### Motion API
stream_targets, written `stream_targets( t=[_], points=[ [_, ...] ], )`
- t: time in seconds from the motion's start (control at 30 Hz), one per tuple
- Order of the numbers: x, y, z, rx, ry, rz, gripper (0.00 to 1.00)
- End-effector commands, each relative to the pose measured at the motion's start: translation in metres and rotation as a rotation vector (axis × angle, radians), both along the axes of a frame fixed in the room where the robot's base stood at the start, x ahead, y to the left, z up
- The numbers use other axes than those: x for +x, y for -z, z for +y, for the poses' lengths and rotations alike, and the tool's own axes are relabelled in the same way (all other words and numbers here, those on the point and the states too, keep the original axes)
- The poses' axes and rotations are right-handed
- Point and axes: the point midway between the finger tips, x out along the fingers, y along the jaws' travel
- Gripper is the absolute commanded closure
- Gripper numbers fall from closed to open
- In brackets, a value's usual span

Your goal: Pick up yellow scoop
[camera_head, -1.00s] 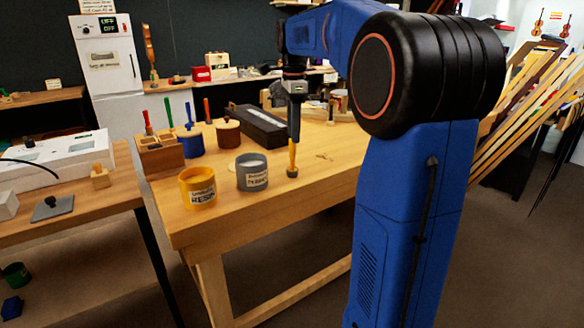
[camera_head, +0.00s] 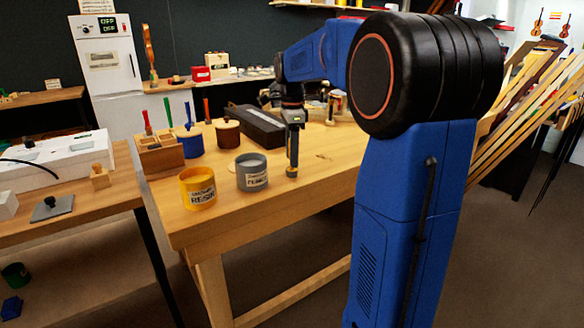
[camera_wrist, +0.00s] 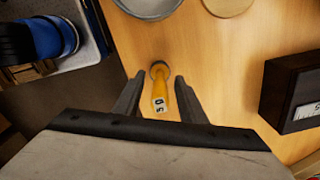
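The yellow scoop (camera_wrist: 160,98) stands upright on the wooden workbench (camera_head: 330,165), with its dark end down. In the head view only its lower end (camera_head: 291,172) shows below my gripper (camera_head: 292,153); the upper part is hidden. In the wrist view my gripper (camera_wrist: 159,90) is open. Its two fingers stand on either side of the yellow handle, with a gap on each side. The gripper points down over the scoop.
A grey labelled can (camera_head: 252,172) stands just left of the scoop, with a yellow can (camera_head: 198,188) further left. A long black case (camera_head: 257,126) lies behind. A wooden tool holder (camera_head: 160,154) and blue pot (camera_head: 190,143) stand at back left. The bench's front right is clear.

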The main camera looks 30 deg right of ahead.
Motion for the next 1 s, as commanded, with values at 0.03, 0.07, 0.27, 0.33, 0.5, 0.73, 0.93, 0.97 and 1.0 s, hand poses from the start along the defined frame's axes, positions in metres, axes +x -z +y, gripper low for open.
stream_targets(
  t=[0.03, 0.07, 0.27, 0.33, 0.5, 0.73, 0.93, 0.97, 1.0],
  points=[
    [0.0, 0.0, 0.0, 0.0, 0.0, 0.0, 0.63],
    [0.0, 0.0, 0.0, 0.0, 0.0, 0.0, 0.7],
    [0.0, 0.0, 0.0, 0.0, 0.0, 0.0, 1.0],
    [0.0, -0.001, 0.0, 0.0, 0.0, 0.0, 1.0],
    [0.0, -0.002, 0.0, 0.0, 0.0, -0.001, 1.0],
    [0.0, -0.026, 0.0, -0.001, 0.0, -0.003, 1.0],
    [0.001, -0.063, 0.0, -0.001, 0.0, -0.003, 1.0],
    [0.001, -0.068, 0.0, -0.001, 0.0, -0.003, 1.0],
    [0.0, -0.075, 0.0, -0.001, 0.0, -0.002, 1.0]
  ],
)
